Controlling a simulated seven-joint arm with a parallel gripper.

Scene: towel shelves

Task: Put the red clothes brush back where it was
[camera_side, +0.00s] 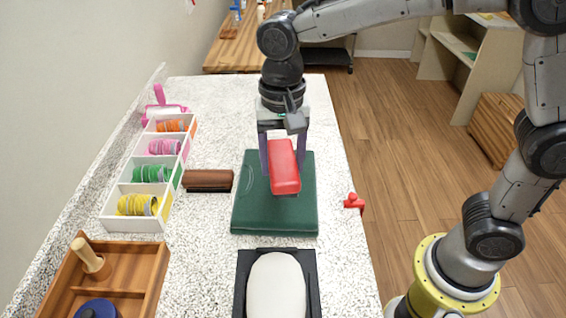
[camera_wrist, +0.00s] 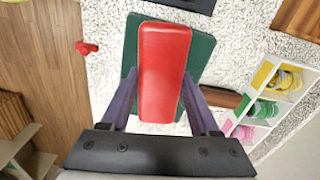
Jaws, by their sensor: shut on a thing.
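The red clothes brush (camera_side: 284,168) is between the two purple fingers of my gripper (camera_side: 281,157), which is shut on it. In the side view the brush is over the dark green folded towel (camera_side: 248,212); whether it touches the towel I cannot tell. In the wrist view the red brush (camera_wrist: 165,70) lies lengthwise between the fingertips of my gripper (camera_wrist: 162,88), with the green towel (camera_wrist: 203,50) behind it. The brush's underside is mostly hidden. A brown brush-like block (camera_side: 208,180) lies on the counter just left of the towel.
A white divided tray (camera_side: 133,222) with several coloured rolls stands left. A wooden tray (camera_side: 147,285) is at front left, and a black tray with a white pad (camera_side: 275,287) is at the front. A small red object (camera_side: 354,202) lies near the counter's right edge. The counter behind the towel is clear.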

